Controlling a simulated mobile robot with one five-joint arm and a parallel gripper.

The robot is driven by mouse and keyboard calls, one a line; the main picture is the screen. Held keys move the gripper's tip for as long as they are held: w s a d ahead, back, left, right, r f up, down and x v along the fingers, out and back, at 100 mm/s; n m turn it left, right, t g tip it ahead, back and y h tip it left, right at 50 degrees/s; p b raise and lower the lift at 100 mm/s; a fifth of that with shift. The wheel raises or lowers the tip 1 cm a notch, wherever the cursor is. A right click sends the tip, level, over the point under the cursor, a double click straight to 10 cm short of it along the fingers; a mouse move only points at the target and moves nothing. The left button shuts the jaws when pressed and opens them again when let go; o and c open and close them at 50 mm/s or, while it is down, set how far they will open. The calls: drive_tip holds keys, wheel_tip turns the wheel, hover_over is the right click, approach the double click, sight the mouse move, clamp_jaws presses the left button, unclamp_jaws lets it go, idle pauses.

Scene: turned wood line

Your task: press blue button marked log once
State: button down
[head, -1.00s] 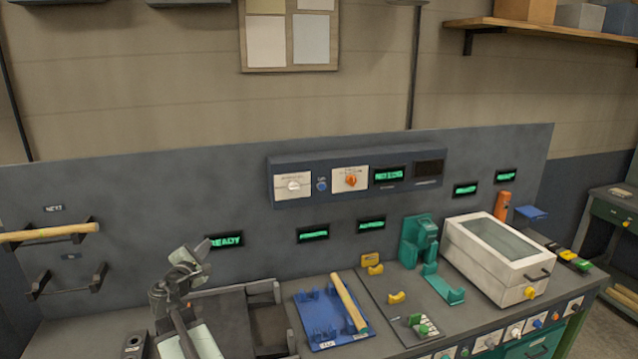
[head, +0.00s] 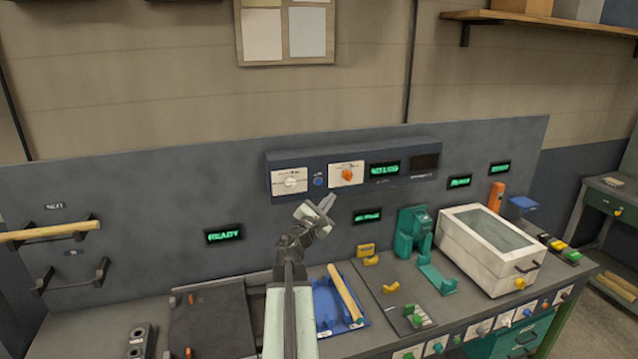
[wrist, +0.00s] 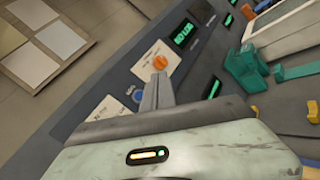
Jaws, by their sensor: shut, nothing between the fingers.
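The blue button (head: 318,182) is a small round knob on the dark control box (head: 410,155) on the back panel, between a white dial plate and an orange-knob plate. It also shows in the wrist view (wrist: 138,96), just left of my fingertips. My gripper (head: 326,204) is shut and empty, below and slightly right of the button in the head view. In the wrist view my gripper (wrist: 160,80) points toward the box. I cannot tell the gap between fingertips and button.
The white dial plate (head: 290,181) and the orange knob (head: 347,174) flank the button closely. Below are a blue tray (head: 326,318) with a wooden rod, a green fixture (head: 412,232) and a white lidded box (head: 460,255).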

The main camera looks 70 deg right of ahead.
sight(319, 182)
drive_tip(key=shift+d, duration=0.1)
drive_tip(key=shift+w+d, duration=1.4)
drive_tip(key=shift+d, duration=0.25)
drive_tip(key=shift+w+d, duration=1.4)
drive_tip(key=shift+d, duration=0.25)
drive_tip(key=shift+w+d, duration=0.25)
drive_tip(key=shift+d, duration=0.1)
drive_tip(key=shift+w+d, duration=0.25)
drive_tip(key=shift+d, duration=0.05)
drive_tip(key=shift+a, duration=0.1)
idle(0.4)
drive_tip(key=shift+s+a, duration=0.5)
drive_tip(key=shift+a, duration=0.05)
